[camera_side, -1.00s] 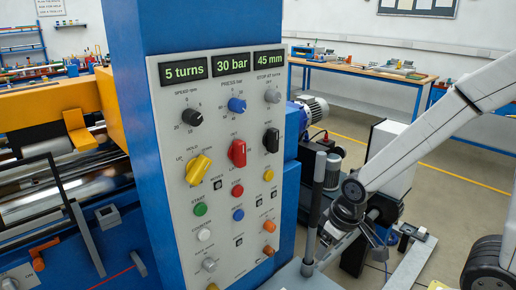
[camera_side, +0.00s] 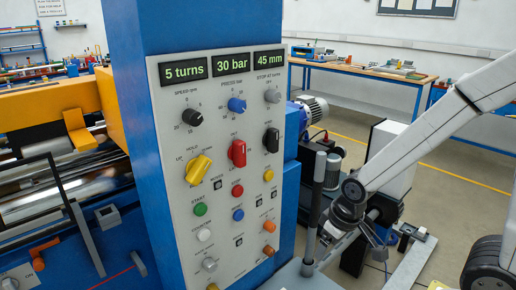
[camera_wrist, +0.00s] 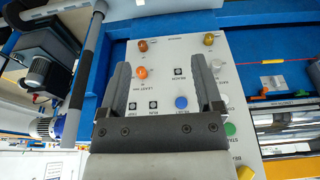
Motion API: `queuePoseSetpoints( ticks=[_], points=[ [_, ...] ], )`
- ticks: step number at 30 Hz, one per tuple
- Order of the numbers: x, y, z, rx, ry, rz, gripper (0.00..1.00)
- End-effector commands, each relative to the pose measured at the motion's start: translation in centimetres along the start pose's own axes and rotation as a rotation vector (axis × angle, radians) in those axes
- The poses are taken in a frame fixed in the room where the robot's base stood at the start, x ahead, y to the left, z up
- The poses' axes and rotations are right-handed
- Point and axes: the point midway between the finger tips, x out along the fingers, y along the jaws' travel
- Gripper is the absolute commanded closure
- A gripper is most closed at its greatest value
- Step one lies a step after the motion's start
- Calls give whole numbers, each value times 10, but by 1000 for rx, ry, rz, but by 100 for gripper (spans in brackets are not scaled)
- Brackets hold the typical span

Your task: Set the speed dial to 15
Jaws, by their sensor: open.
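The speed dial (camera_side: 192,117) is a dark round knob at the upper left of the grey control panel (camera_side: 175,220) in the side view. It sits under the "SPEED rpm" label, with a numbered scale around it; its exact setting is too small to read. My gripper (camera_side: 345,243) is to the right of the panel and below the dial's height, well apart from it. In the wrist view my gripper (camera_wrist: 163,75) is open, its two dark fingers spread with nothing between them. The panel's lower part lies beyond the fingers there, and the speed dial is out of that view.
Near the dial are a blue knob (camera_side: 237,104), a red knob (camera_side: 237,153) and a yellow selector (camera_side: 198,170). Displays above read 5 turns, 30 bar and 45 mm.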

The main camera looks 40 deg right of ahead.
Motion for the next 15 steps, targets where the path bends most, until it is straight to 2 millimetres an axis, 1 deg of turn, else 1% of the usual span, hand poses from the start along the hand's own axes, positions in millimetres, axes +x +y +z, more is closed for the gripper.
queuePoseSetpoints(
  ticks=[5, 8, 11, 14, 15],
  points=[
    [-2, -5, -9, -17, 36, -8, 16],
    [-4, -12, -24, -45, 98, -20, 16],
    [-11, -25, -48, -89, 200, -37, 16],
    [-22, -42, -79, -144, 335, -51, 16],
    [-29, -50, -92, -167, 395, -54, 16]
  ],
)
